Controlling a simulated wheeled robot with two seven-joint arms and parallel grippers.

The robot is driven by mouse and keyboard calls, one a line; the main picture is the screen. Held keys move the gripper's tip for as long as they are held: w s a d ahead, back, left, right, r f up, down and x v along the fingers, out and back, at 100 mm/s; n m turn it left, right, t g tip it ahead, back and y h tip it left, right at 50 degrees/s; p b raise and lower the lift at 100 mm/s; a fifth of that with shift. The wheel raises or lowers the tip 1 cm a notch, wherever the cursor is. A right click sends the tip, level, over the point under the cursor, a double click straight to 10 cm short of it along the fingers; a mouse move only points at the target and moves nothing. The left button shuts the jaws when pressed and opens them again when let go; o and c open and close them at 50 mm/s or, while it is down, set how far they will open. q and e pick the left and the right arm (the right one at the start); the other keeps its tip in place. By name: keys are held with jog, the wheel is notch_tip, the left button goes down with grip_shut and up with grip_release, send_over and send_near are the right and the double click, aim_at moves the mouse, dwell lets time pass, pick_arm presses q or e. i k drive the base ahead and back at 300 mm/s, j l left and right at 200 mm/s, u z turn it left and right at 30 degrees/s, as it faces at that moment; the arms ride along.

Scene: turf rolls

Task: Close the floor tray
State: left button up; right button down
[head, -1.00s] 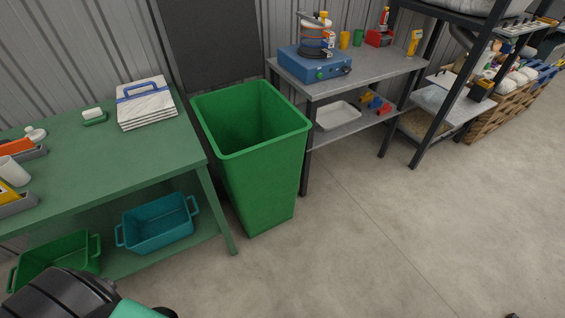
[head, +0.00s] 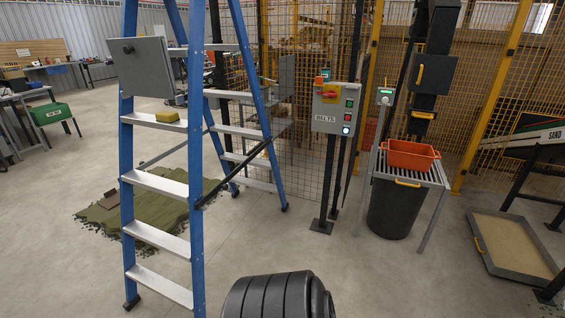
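The floor tray (head: 516,277) lies on the concrete at the far right. It is a shallow grey metal tray with a layer of sand (head: 512,245) in it. The tray lies out on the open floor, beside and partly under a black-legged frame at the right edge. Neither of my grippers shows. Only a black ribbed part of my own body shows at the bottom middle.
A blue stepladder (head: 197,150) stands close at left, with green turf (head: 150,218) behind it. An orange bin (head: 410,155) sits on a slatted stand over a black bucket (head: 392,208). Floor before the tray is clear.

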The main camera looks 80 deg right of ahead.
aim_at(510, 247)
jog(key=z, duration=4.45)
jog(key=i+u, duration=0.1)
jog(key=i, duration=0.35)
jog(key=i+l+u, duration=0.1)
jog(key=i, duration=0.35)
jog(key=i+l+u, duration=0.15)
jog(key=i, duration=0.3)
jog(key=i+l+u, duration=0.1)
jog(key=i, duration=0.35)
jog(key=i+l+u, duration=0.1)
jog(key=i, duration=0.35)
jog(key=l, duration=0.1)
